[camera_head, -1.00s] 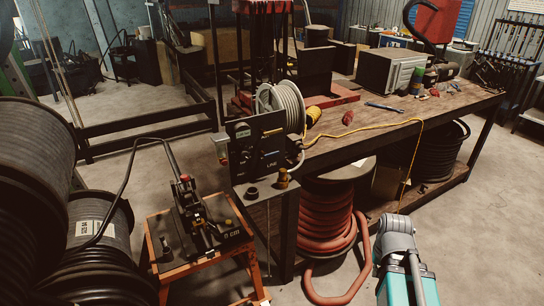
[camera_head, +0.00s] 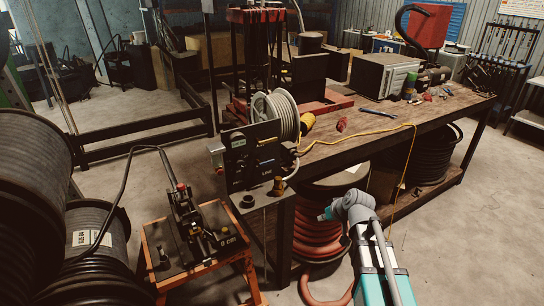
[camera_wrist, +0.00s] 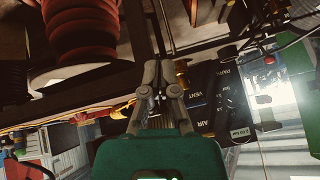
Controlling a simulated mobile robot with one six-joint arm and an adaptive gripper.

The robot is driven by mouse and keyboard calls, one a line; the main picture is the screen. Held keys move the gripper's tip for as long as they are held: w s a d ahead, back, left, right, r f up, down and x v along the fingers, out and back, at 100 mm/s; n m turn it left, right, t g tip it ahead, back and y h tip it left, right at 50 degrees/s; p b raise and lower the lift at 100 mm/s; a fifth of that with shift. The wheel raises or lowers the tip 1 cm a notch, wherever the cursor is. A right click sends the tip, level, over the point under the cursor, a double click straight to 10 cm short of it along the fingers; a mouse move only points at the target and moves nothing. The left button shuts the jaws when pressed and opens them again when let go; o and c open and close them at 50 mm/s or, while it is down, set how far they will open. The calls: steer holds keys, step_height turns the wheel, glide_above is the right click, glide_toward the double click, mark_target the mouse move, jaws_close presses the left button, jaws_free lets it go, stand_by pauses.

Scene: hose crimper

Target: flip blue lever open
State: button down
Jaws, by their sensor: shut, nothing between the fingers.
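The black control panel (camera_head: 252,156) stands at the left end of the workbench in the head view. In the wrist view, the panel (camera_wrist: 205,100) appears turned, with white words such as AIR, VENT and PARK. My gripper (camera_wrist: 157,88) shows in the wrist view with its two grey fingers together and nothing between them. The panel lies to the right of the fingers in that view; the distance is unclear. In the head view my arm is in front of the workbench, right of the panel.
A pale hose reel (camera_head: 282,112) sits behind the panel. The wooden workbench (camera_head: 385,135) carries a grey box and a yellow cord. A red hose coil (camera_head: 316,236) is under it. An orange stand (camera_head: 200,245) holds a black machine at left. Open floor lies at right.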

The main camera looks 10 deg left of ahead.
steer(key=w+a+r+n+t+y+p, duration=0.2)
steer(key=w+a+r+t+y, duration=0.2)
steer(key=w+a+r, duration=0.9)
steer(key=shift+w+a+r+n+t+p, duration=0.25)
steer(key=shift+w+a+t+p, duration=0.2)
steer(key=shift+a+t, duration=0.75)
steer(key=shift+w+a+f, duration=0.1)
steer(key=shift+a, duration=0.05)
steer(key=b+x, duration=0.2)
steer(key=x, duration=0.7)
steer(key=shift+w+a+b, duration=0.2)
steer(key=shift+b, duration=0.1)
steer(key=shift+a+f+b, duration=0.15)
steer(key=shift+f+b, duration=0.15)
steer(key=shift+f, duration=0.1)
steer(key=shift+f+b, duration=1.6)
steer(key=shift+b, duration=0.05)
